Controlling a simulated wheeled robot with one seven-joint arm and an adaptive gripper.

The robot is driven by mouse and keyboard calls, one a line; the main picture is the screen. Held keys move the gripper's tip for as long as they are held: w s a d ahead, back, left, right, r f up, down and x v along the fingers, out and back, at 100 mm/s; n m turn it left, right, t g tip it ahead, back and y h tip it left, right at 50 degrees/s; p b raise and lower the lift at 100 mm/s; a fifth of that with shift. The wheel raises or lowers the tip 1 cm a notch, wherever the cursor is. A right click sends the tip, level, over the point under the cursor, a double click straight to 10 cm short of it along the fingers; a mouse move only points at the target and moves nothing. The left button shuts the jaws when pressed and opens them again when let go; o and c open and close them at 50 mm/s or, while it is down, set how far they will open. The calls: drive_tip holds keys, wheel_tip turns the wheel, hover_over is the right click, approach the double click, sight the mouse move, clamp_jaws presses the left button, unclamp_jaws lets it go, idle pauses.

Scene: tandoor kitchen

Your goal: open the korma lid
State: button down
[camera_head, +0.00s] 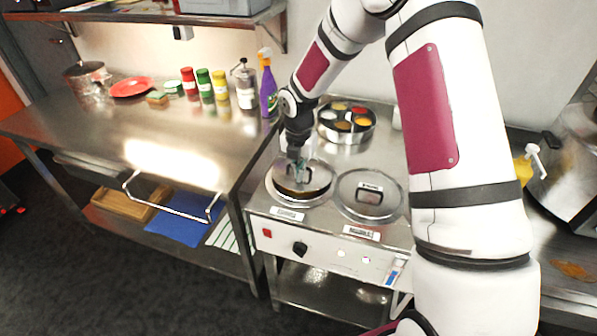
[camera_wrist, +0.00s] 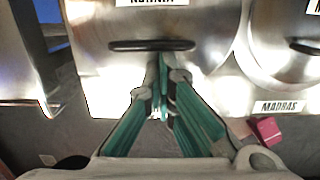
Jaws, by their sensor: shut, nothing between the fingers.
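The korma lid (camera_head: 318,183) is a round steel lid on the left well of the steel warmer. A brownish band shows at its near side; I cannot tell whether that is food or a reflection. In the wrist view its dark bar handle (camera_wrist: 125,46) runs across the upper middle, below a partly cut-off label (camera_wrist: 146,2). My gripper (camera_head: 299,177) is over this lid, pointing down. In the wrist view my gripper's green fingers (camera_wrist: 163,62) are shut and empty, with tips at the handle's near side. I cannot tell whether they touch it.
A second lidded well (camera_head: 352,204) stands close on the right, with a MADRAS label (camera_wrist: 278,106). A round spice tin (camera_head: 326,131) sits behind. A purple spray bottle (camera_head: 267,92) and several jars stand on the left counter (camera_head: 105,125). A front rail (camera_head: 165,207) juts out there.

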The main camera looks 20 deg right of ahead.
drive_tip(key=shift+w+d+r, duration=0.1)
drive_tip(key=shift+w+d, duration=0.15)
drive_tip(key=shift+w+d+r+g+y+b, duration=0.3)
drive_tip(key=shift+w+r+g+y+b, duration=0.1)
drive_tip(key=shift+r+b, duration=0.25)
drive_tip(key=w+d+r+b, duration=0.3)
drive_tip(key=w+d+b, duration=0.1)
drive_tip(key=w, duration=0.2)
drive_tip(key=w+d+r+g+b, duration=0.1)
drive_tip(key=w+d+r+b, duration=0.3)
drive_tip(key=w+d+b, duration=0.1)
drive_tip(key=shift+w+g+y, duration=0.3)
drive_tip(key=shift+w+y, duration=0.1)
drive_tip(key=shift+w, duration=0.25)
wheel_tip(320, 180, up, 12)
drive_tip(key=w+d, duration=0.1)
drive_tip(key=shift+w+d+r, duration=0.15)
drive_tip(key=shift+w+r, duration=0.05)
drive_tip(key=shift+w, duration=0.05)
